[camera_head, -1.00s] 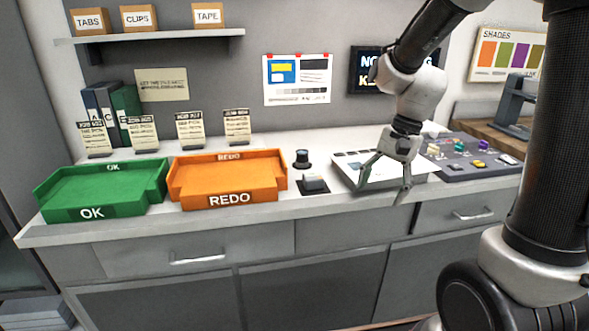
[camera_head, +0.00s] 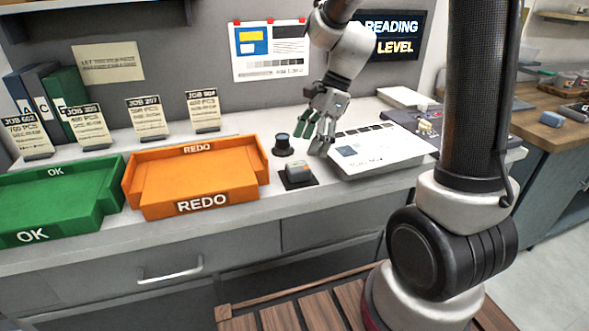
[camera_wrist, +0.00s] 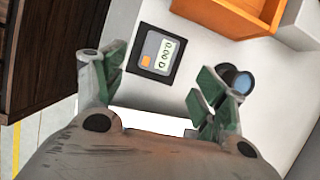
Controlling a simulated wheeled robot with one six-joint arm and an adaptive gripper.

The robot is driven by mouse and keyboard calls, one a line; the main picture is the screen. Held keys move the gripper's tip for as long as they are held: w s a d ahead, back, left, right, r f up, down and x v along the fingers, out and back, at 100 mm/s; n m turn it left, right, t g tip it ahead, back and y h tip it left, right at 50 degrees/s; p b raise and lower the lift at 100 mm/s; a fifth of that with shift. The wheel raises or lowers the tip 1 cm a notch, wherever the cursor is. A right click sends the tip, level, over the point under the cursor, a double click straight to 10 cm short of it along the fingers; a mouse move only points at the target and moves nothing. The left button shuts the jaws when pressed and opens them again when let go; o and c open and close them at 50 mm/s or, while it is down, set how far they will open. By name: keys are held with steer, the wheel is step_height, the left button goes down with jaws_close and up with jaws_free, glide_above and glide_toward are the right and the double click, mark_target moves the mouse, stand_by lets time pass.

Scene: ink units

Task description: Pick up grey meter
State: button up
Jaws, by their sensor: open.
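The grey meter (camera_head: 299,170) sits on a small black pad (camera_head: 299,184) on the bench, just right of the orange REDO tray. In the wrist view the meter (camera_wrist: 152,60) shows a display reading 0.00 and an orange button, and lies beyond the fingertips, between them across the picture. My gripper (camera_head: 318,138) is open and empty above the bench, a little behind and right of the meter. Its green-padded fingers also show in the wrist view (camera_wrist: 158,80), spread apart and not touching the meter.
A dark round-topped cylinder (camera_head: 283,148) stands close behind the meter, beside one finger in the wrist view. The orange REDO tray (camera_head: 196,206) is left, the green OK tray (camera_head: 35,236) further left. A white printed sheet or panel (camera_head: 375,162) lies right.

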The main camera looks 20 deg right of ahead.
mark_target(300, 166)
steer(key=shift+m, duration=0.4)
steer(key=x, duration=0.8)
steer(key=shift+s, duration=0.1)
steer(key=shift+r, duration=0.1)
steer(key=shift+c, duration=0.4)
steer(key=c, duration=1.1)
